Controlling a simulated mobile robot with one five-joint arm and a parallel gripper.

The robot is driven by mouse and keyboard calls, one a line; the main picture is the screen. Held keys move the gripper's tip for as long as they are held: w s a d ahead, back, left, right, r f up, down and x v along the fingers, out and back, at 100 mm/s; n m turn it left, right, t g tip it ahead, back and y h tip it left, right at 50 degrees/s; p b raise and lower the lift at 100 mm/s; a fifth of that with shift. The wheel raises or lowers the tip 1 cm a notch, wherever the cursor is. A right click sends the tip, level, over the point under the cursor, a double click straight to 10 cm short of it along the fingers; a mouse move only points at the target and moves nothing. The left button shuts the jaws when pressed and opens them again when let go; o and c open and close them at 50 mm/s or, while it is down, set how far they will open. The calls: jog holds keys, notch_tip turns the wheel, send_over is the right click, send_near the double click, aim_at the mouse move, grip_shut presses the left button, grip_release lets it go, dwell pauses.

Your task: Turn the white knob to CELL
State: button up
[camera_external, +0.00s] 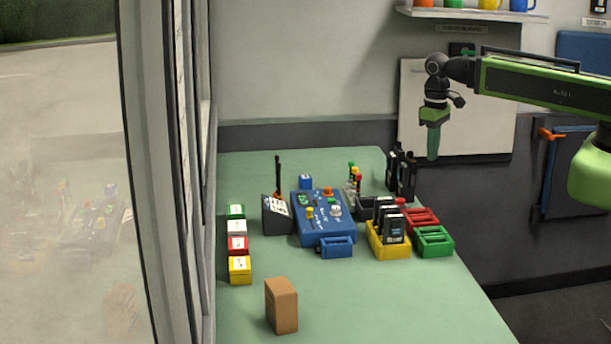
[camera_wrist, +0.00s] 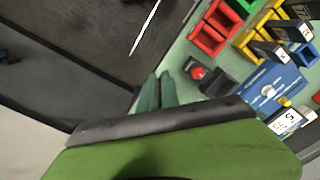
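The white knob (camera_external: 335,209) sits on the sloped top of a blue control box (camera_external: 343,229) on the green table. In the wrist view the white knob (camera_wrist: 268,90) shows on the blue panel (camera_wrist: 283,77) at the right; its pointer and any CELL label are too small to read. My gripper (camera_external: 433,156) hangs in the air behind and to the right of the box, well apart from it, with its green fingers pointing down. In the wrist view my gripper (camera_wrist: 160,76) shows its fingers close together, with nothing between them.
A yellow bin (camera_external: 389,252) with dark devices, red (camera_external: 422,217) and green trays (camera_external: 434,241) stand right of the box. Colored blocks (camera_external: 238,243) stand left, a brown block (camera_external: 282,306) in front. A window wall borders the table's left. The table's front right is clear.

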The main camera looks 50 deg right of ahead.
jog(key=o, duration=0.7)
jog(key=w+a+r+n+p, duration=0.5)
jog(key=w+a+n, duration=0.3)
jog(key=a, duration=0.4)
jog(key=shift+w+a+r+n, duration=0.2)
jog(key=shift+w+a+n, duration=0.2)
jog(key=shift+w, duration=0.45)
jog(key=n+p, duration=0.3)
jog(key=n, duration=0.6)
send_near(336, 207)
notch_tip(336, 207, down, 8)
jog(key=b, duration=1.7)
jog(key=shift+d+f+b, duration=0.1)
jog(key=shift+f+b, duration=0.15)
jog(key=shift+b, duration=0.15)
jog(key=shift+r, duration=0.1)
grip_shut()
